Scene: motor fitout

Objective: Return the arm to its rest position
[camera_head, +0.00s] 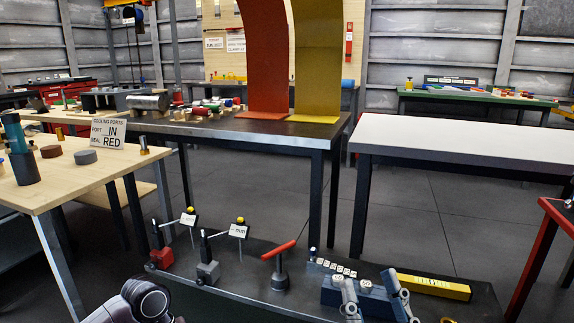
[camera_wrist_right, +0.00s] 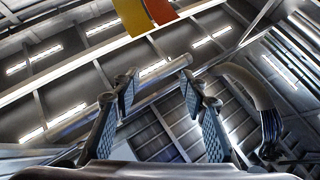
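My right gripper (camera_head: 371,285) shows at the bottom of the head view, with its fingers pointing up in front of the low dark bench (camera_head: 240,295). In the right wrist view my right gripper (camera_wrist_right: 157,85) has its two padded fingers apart, with nothing between them. That camera looks up at the roof beams and lights. A rounded grey link of my arm shows at the lower left of the head view. My left gripper is not in view.
The low bench carries a red-handled tool (camera_head: 280,265), small stands and a yellow bar (camera_head: 434,287) close to my right gripper. A white-topped table (camera_head: 460,148) stands behind, at right. A wooden table (camera_head: 60,180) is at left. Grey floor lies between.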

